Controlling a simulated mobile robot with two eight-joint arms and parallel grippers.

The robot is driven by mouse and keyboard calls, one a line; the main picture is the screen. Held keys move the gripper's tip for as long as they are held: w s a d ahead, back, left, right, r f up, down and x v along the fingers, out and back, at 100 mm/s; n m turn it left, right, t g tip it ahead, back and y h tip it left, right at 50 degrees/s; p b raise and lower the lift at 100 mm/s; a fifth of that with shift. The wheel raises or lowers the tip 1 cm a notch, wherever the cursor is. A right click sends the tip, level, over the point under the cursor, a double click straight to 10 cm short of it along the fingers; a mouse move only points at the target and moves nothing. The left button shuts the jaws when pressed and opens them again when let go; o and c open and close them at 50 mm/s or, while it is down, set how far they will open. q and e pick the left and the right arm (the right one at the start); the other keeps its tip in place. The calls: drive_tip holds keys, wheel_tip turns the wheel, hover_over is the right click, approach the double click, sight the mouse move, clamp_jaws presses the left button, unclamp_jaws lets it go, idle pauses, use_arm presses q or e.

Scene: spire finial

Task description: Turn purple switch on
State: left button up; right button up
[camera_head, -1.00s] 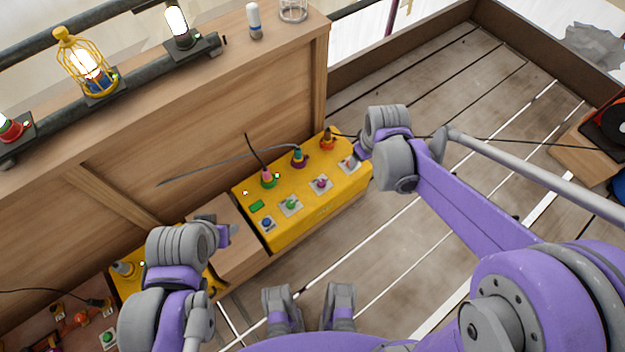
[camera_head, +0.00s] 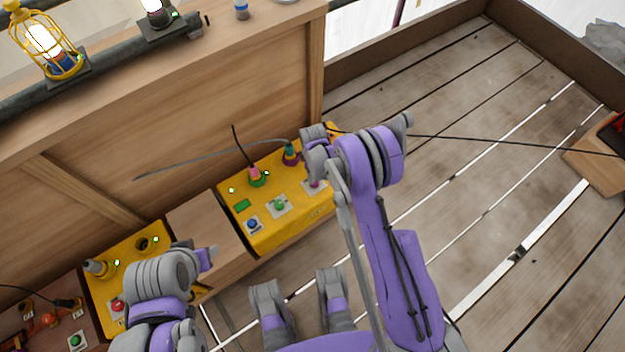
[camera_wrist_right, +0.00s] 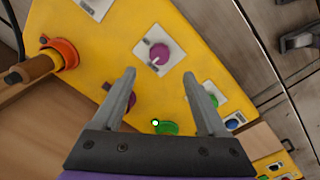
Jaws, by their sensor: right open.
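The purple switch (camera_wrist_right: 159,54) is a round knob with a pale pointer on a white plate, on top of the yellow box (camera_wrist_right: 100,55). In the head view the purple switch (camera_head: 314,185) is partly hidden by my right arm. My right gripper (camera_wrist_right: 159,75) is open and empty, with the knob showing just beyond and between its fingertips; I cannot tell the height left between them. My left gripper (camera_head: 208,256) is at the lower left, beside the wooden block; its jaws are too hidden to judge.
A green knob (camera_wrist_right: 208,97) on a plate sits near the right finger. A blue button (camera_head: 252,224) is at the box's near end. Plugged cables rise from the pink plug (camera_head: 255,174) and teal plug (camera_head: 291,150). A wooden panel (camera_head: 190,120) stands behind.

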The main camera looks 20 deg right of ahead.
wheel_tip(320, 180, down, 9)
drive_tip(key=shift+w+d+r+b, duration=0.15)
drive_tip(key=shift+b, duration=0.45)
clamp_jaws()
